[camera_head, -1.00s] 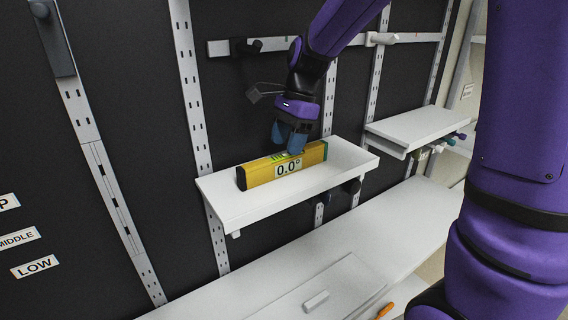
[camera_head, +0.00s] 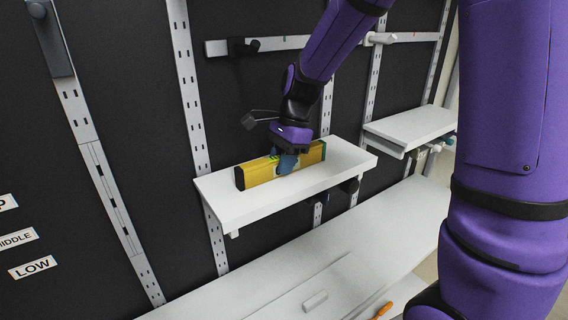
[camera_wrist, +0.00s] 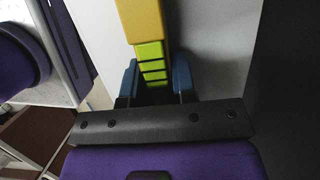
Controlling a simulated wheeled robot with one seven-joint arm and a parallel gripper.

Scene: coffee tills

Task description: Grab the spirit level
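The yellow spirit level (camera_head: 259,173) stands on its long edge on the small white wall shelf (camera_head: 232,208). My gripper (camera_head: 287,163) is over the middle of the level from above, its blue fingers down at the level's sides and hiding its number display. In the wrist view, the level (camera_wrist: 141,20) shows yellow with lime-green blocks running between the two blue fingers of my gripper (camera_wrist: 155,82). A narrow gap shows on the right finger's side. The left finger is close to the level; contact there cannot be told. The gripper looks open around it.
A dark panel wall with slotted metal rails stands right behind the shelf. A second white shelf (camera_head: 410,128) is at the right. A long white worktop (camera_head: 300,265) lies below, with an orange-handled item (camera_head: 382,310) near its front. The shelf is clear on both sides of the level.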

